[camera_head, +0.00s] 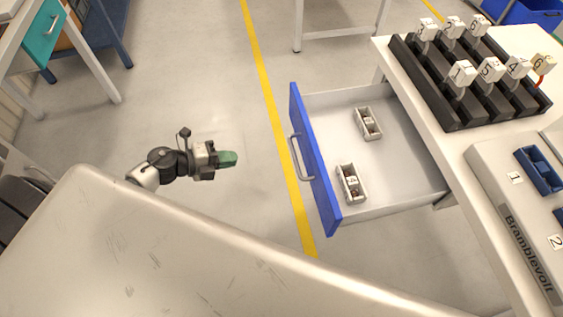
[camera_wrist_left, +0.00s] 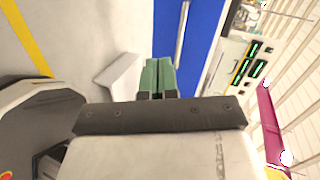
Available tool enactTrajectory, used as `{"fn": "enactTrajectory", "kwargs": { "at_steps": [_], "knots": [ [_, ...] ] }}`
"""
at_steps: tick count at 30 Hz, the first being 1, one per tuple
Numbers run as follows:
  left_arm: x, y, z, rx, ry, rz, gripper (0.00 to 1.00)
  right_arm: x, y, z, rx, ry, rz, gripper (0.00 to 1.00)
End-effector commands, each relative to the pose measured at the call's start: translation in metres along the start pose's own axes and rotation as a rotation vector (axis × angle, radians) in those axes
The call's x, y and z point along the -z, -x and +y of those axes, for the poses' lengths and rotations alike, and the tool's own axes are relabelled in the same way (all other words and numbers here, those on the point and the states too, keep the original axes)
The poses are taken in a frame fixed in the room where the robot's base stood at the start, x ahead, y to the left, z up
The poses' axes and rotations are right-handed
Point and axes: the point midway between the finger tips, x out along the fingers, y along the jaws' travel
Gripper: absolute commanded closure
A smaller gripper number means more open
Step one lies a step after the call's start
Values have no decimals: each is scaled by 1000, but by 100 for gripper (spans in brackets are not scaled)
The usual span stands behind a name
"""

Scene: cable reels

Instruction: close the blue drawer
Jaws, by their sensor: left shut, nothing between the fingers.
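The blue drawer (camera_head: 313,163) is pulled far out from the white bench on the right, its blue front and grey bar handle (camera_head: 300,158) facing left. My left gripper (camera_head: 236,159) is shut and empty, with green fingertips, to the left of the drawer front and apart from it. In the left wrist view the shut green fingers (camera_wrist_left: 158,78) point toward the blue front (camera_wrist_left: 202,30), with the handle (camera_wrist_left: 182,35) seen just beyond them. My right gripper is not in view.
Inside the drawer are two small boxes (camera_head: 368,123) (camera_head: 351,184) with small items. The white bench top carries a black numbered rack (camera_head: 465,95) and a grey panel (camera_head: 510,200). A large pale surface (camera_head: 190,250) fills the lower left. Open floor (camera_head: 215,90) lies between.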

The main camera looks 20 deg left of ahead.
Motion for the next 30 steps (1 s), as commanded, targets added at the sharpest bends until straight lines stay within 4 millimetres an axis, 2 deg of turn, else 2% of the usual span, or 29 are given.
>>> {"fn": "enactTrajectory", "kwargs": {
  "at_steps": [1,3,8,11,21,30],
  "knots": [
    [6,-1,-3,-18,-69,48,100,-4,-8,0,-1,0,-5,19],
    [12,0,-10,-35,-130,93,100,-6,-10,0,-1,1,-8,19],
    [17,-10,-16,-45,-167,118,100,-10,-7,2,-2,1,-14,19],
    [19,-27,-16,-42,-166,117,100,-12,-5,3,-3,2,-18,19],
    [27,-99,-12,-41,-162,115,100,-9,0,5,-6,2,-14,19],
    [33,-129,-28,-44,-163,113,100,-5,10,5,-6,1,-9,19]
  ]
}}
